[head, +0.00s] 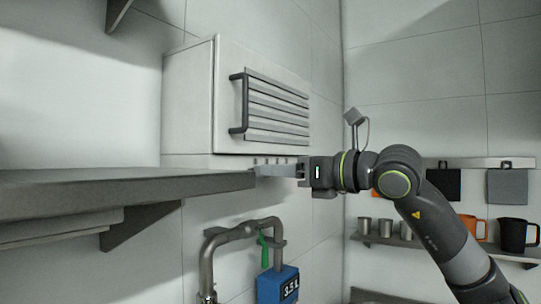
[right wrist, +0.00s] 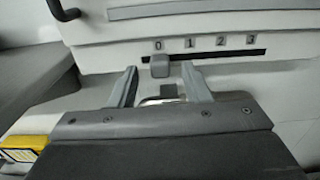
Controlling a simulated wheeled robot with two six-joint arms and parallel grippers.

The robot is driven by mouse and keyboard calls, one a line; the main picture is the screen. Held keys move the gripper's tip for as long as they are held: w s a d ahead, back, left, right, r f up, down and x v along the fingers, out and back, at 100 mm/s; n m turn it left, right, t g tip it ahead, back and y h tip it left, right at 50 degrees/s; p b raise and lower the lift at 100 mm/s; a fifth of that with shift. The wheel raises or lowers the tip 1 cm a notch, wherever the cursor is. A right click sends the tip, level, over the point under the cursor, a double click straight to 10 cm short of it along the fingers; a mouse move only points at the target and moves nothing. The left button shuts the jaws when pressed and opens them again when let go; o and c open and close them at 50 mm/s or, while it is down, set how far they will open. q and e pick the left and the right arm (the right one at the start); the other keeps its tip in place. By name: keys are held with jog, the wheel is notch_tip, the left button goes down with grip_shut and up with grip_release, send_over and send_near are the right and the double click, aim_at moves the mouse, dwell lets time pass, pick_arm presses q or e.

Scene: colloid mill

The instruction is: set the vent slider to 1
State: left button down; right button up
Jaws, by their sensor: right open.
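The vent slider (right wrist: 159,66) is a small grey knob on a dark horizontal slot in a pale panel. It sits below the mark 0, at the left end of the slot. The marks 1 (right wrist: 189,43), 2 and 3 run to the right. In the head view my right gripper (head: 275,170) is at the lower edge of the white louvred cabinet (head: 188,100), hiding part of the mark strip. My left gripper is not in view.
A dark handle (head: 237,105) stands out beside the louvres (head: 277,108) above the slider. A grey shelf (head: 120,185) lies to the left, close to the gripper. Below are a bent pipe (head: 208,262) and a blue box (head: 276,285). Cups and mugs stand on the right shelf.

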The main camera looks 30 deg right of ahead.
jog(key=shift+p+x, duration=0.7)
jog(key=shift+x, duration=0.8)
grip_shut()
